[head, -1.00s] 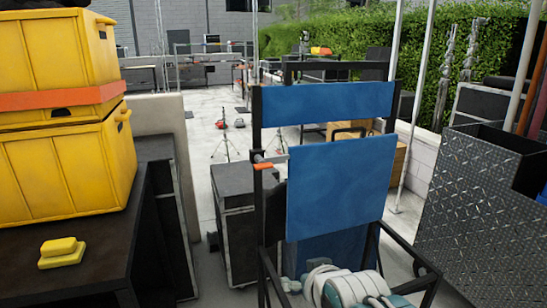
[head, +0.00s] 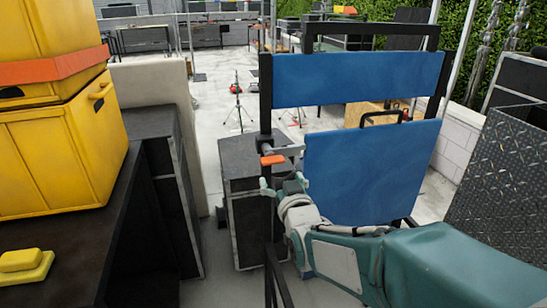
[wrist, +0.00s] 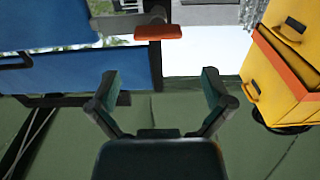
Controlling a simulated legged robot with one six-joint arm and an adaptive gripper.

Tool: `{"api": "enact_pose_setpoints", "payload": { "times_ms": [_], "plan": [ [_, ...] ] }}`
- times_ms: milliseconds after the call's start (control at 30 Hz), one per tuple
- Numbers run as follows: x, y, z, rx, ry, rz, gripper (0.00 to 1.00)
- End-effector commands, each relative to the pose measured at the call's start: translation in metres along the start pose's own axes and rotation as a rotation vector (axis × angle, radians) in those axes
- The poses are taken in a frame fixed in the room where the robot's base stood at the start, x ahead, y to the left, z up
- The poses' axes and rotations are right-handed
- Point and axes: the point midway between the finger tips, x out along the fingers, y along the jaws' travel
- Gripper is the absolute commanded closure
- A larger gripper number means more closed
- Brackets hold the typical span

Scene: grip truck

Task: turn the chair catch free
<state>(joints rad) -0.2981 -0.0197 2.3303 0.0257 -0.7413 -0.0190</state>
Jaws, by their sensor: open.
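The chair catch is a small orange handle (head: 272,160) on a grey rod at the chair's left black post. It also shows in the wrist view, as an orange bar (wrist: 158,32) at top centre. The folding chair has a blue back band (head: 355,78) and a blue panel (head: 370,170) below it. My gripper (head: 284,183) is open and empty just below the catch. In the wrist view my two spread fingers (wrist: 160,74) stand below the orange bar, which lies above the gap between them and apart from both tips.
Yellow crates (head: 60,160) with an orange strap stand on a dark table at left, with a yellow block (head: 25,265) beside them. A dark case (head: 240,200) stands behind the chair's left post. A diamond-plate cart (head: 500,190) is at right. Pale floor lies open behind.

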Motion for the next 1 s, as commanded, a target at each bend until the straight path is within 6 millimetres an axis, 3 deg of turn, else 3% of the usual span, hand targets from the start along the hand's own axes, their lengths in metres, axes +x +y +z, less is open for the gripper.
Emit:
{"api": "enact_pose_setpoints", "payload": {
  "times_ms": [400,600,833,1000],
  "plan": [
    [0.071,0.001,0.001,0.000,-0.002,0.001,0.00],
    [0.083,0.001,0.000,0.000,-0.001,0.001,0.00],
    [0.084,0.001,0.000,0.000,-0.001,0.001,0.00],
    [0.084,0.001,0.000,0.000,-0.001,0.001,0.76]
  ]
}}
